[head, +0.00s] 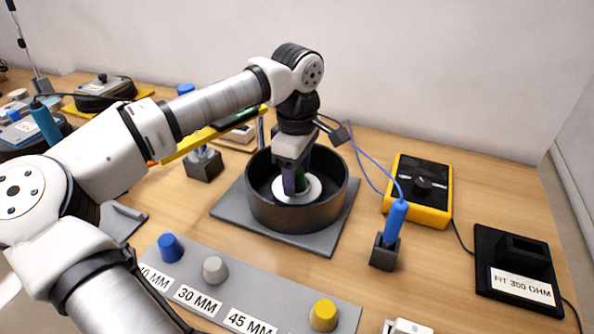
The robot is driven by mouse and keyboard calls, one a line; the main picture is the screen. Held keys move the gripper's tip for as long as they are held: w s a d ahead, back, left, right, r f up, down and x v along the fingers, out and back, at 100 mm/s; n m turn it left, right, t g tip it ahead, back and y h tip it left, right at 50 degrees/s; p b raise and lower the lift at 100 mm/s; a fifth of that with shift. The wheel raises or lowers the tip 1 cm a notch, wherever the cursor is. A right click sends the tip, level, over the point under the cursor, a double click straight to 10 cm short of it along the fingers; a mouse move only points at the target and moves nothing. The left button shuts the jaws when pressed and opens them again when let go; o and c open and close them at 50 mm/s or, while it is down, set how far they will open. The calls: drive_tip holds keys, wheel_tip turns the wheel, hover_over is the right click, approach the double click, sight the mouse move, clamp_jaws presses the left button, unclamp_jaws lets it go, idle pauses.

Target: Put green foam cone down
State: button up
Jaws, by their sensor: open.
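The pot stands on a grey plate (229,210). In front, a grey strip holds a blue cone (170,248), a grey cone (215,269) and a yellow cone (323,315). A yellow multimeter (418,191) and a blue probe (394,221) in a holder stand right.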

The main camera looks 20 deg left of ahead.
wheel_tip(320, 180, up, 12)
drive_tip(key=shift+r, duration=0.15)
idle(0.5)
idle(0.3)
